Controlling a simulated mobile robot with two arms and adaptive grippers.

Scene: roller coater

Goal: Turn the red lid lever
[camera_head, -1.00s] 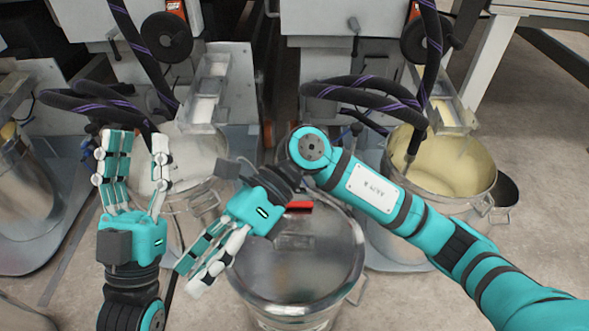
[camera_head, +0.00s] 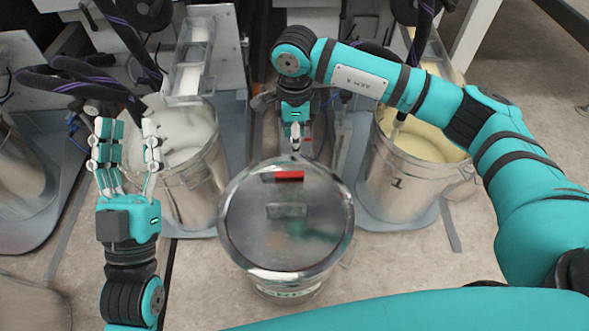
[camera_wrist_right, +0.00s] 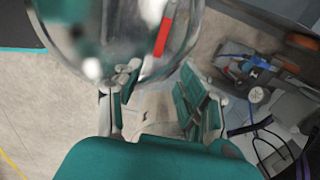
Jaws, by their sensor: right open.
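The red lid lever (camera_head: 289,177) lies on the far part of the round metal lid (camera_head: 275,240) of a drum in the middle of the head view. It also shows in the right wrist view (camera_wrist_right: 164,37). My right gripper (camera_head: 295,138) is just beyond the lid's far rim, pointing down at it, with no touch on the lever visible. In the right wrist view the right gripper's fingers (camera_wrist_right: 160,95) are apart and empty near the lid's rim. My left gripper (camera_head: 125,155) is open and empty at the left, pointing away from me, in front of a white-filled pot.
An open pot with white contents (camera_head: 172,150) stands left of the lid. A pot with yellow contents (camera_head: 405,185) stands to its right. Machines with dark hoses (camera_head: 125,40) line the back. Floor is bare between the lidded drum and the pots.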

